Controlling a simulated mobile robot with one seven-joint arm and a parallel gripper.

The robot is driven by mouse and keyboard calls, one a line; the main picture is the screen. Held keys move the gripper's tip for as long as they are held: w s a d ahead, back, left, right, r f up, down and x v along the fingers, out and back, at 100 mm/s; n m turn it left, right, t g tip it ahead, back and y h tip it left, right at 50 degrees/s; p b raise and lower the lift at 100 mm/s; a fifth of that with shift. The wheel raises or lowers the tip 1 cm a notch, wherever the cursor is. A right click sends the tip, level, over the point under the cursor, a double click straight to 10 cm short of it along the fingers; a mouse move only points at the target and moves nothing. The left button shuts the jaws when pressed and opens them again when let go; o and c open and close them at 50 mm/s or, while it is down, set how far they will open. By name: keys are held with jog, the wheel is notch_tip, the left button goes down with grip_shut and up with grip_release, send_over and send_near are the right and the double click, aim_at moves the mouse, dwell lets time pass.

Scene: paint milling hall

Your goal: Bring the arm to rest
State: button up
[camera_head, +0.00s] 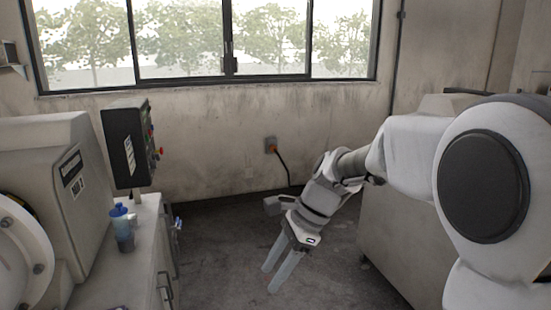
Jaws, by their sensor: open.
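My arm (405,155) reaches in from the right side of the head view, bent down toward the middle of the picture. My gripper (272,281) points down and slightly left over the open floor. Its two pale fingers are apart, with nothing between them. It touches nothing that I can see.
On the left stand a milling machine (75,165) and a cabinet (146,240) with a blue-topped bottle (122,222) on it. A black control box (126,145) rises behind the bottle. A beige unit (385,245) stands on the right. Bare floor (225,245) lies between.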

jog(key=s+d+r+n+t+h, duration=0.2)
jog(key=s+d+n+t, duration=0.1)
jog(key=s+d+n, duration=0.4)
jog(key=s+d+r+n+t+h, duration=0.2)
jog(key=s+d+n+t+h, duration=0.1)
jog(key=s+d+n, duration=0.4)
jog(key=shift+s+r+n+t+h, duration=0.3)
jog(key=shift+s+n, duration=0.1)
jog(key=shift+s, duration=1.45)
jog(key=shift+d, duration=0.1)
